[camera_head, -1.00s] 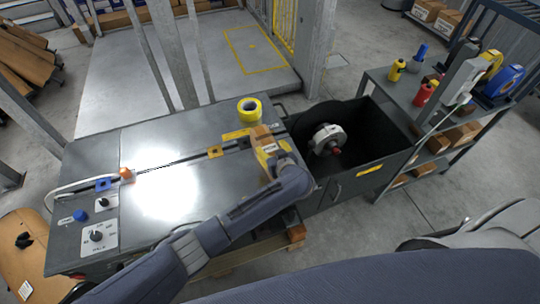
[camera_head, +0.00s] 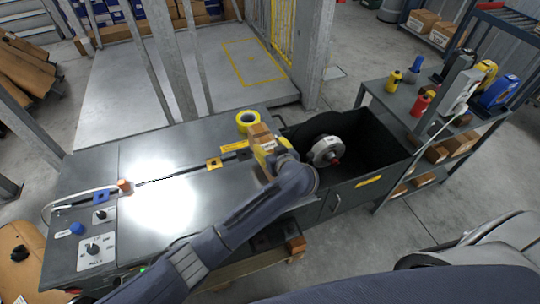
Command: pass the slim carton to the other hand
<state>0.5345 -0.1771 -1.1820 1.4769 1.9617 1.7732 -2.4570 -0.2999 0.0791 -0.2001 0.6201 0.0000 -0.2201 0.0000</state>
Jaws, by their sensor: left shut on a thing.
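The slim carton (camera_head: 258,134) is a small brown cardboard box. It is seen in the head view near the right end of the grey metal bench (camera_head: 85,180), just below the yellow tape roll (camera_head: 248,117). My left gripper (camera_head: 266,147) is shut on the carton, which sticks out from its far side. The fingers are small and partly hidden by my wrist. I cannot tell exactly how far the carton is above the bench.
A dark open bin (camera_head: 370,120) with a reel (camera_head: 325,151) inside adjoins the bench on the right. A shelf cart (camera_head: 385,100) with bottles and tape stands farther right. Metal posts (camera_head: 180,70) rise behind the bench. The bench's left middle is mostly clear.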

